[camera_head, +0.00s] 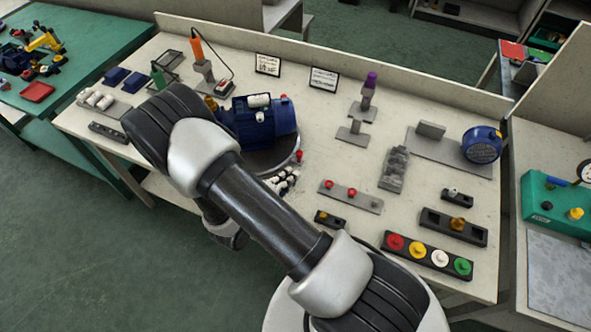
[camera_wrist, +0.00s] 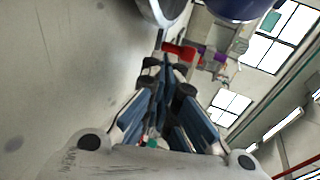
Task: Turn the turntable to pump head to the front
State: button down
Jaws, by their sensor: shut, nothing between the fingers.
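The turntable (camera_head: 262,170) is a round grey disc on the bench, partly hidden behind my arm. The blue pump (camera_head: 270,123) sits on it; I cannot tell for sure which way its head faces. A small red knob (camera_head: 299,156) shows at the turntable's right rim. My gripper (camera_head: 287,178) is low over the bench just in front of that knob, partly hidden by my forearm. In the wrist view, my gripper (camera_wrist: 166,65) is shut and empty, with its tips close to the red knob (camera_wrist: 180,51). I cannot tell whether they touch. The turntable's edge (camera_wrist: 160,12) and blue pump (camera_wrist: 238,8) are above.
A grey plate with red knobs (camera_head: 350,196) lies right of my gripper. A tray of coloured buttons (camera_head: 428,256) is at the front right. A purple-topped tool (camera_head: 369,88) and a blue round part (camera_head: 482,144) stand farther back.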

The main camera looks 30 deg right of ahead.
jog(key=shift+w+d+r+b, duration=0.1)
jog(key=shift+w+d, duration=0.15)
jog(key=shift+d, duration=0.25)
jog(key=shift+w+d+f+b, duration=0.15)
jog(key=shift+w+d, duration=0.15)
jog(key=shift+d, duration=0.25)
jog(key=shift+w+d+r+b, duration=0.15)
jog(key=shift+w+d, duration=0.1)
jog(key=shift+d, duration=0.25)
jog(key=shift+w+d, duration=0.1)
jog(key=shift+d, duration=0.1)
